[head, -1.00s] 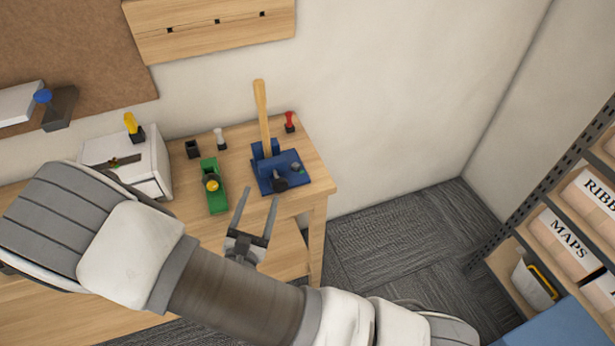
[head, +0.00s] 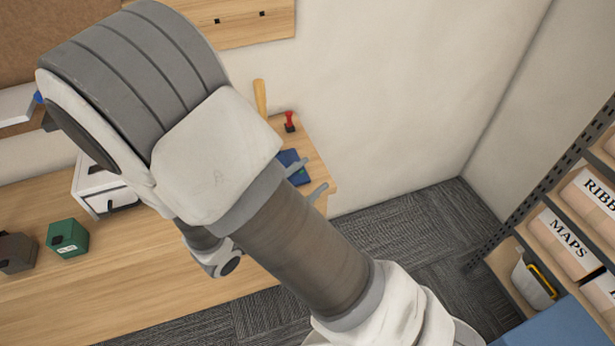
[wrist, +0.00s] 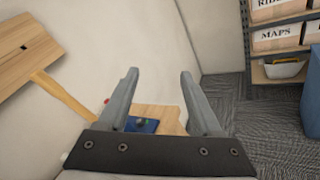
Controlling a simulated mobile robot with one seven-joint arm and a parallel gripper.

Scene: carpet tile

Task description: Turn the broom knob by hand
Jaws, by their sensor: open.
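The blue fixture (head: 291,168) with the upright wooden broom handle (head: 260,98) stands at the right end of the workbench. In the head view my arm hides most of it, including the knob. In the wrist view the blue fixture (wrist: 146,126) shows low between the fingers, with a small dark knob-like part on it, too small to make out well. The handle (wrist: 66,97) slants at the left there. My gripper (head: 314,174) is open and empty. It also shows in the wrist view (wrist: 159,73), with its fingers apart and the fixture beyond them.
A red-handled stamp (head: 289,122) stands at the bench's back right. A green box (head: 68,238) and a dark box (head: 16,252) sit at the left, near a white drawer unit (head: 88,190). A shelf with labelled boxes (head: 563,240) stands at the right. Carpet floor is clear between.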

